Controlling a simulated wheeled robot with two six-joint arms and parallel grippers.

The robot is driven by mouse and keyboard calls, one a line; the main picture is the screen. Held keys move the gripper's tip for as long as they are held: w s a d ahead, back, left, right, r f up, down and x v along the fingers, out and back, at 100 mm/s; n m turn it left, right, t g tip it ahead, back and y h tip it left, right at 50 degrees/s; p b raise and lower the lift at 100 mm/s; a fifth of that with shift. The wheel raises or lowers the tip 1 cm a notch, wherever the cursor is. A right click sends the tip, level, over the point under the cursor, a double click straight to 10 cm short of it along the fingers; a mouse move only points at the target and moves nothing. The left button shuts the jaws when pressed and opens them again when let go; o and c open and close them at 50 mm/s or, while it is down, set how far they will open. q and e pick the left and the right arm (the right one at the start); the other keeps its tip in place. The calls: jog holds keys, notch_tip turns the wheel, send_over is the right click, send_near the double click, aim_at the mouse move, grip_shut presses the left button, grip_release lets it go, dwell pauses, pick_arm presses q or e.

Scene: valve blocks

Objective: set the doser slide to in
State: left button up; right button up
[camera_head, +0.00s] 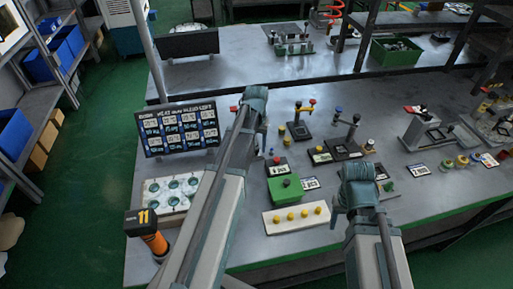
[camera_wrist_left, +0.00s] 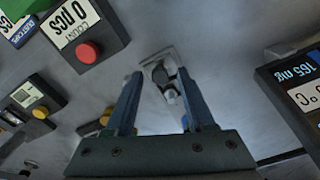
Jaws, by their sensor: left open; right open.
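In the left wrist view, a small metal plate with a dark and pale fitting (camera_wrist_left: 166,80) lies between and beyond my left fingers. It may be the doser slide, but its in or out position cannot be read. My left gripper (camera_wrist_left: 158,82) is open, with nothing held between its fingers. A red knob (camera_head: 233,108) shows just left of that wrist.
A dark board of readings (camera_head: 180,128) stands at the left; a panel reading 165 mg (camera_wrist_left: 295,75) is at the wrist view's right. A count box with a red button (camera_wrist_left: 88,52) is close left. A green box (camera_head: 285,188) and white strip (camera_head: 297,217) lie between my arms.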

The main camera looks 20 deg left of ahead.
pick_arm(q)
grip_shut()
dwell(1.4)
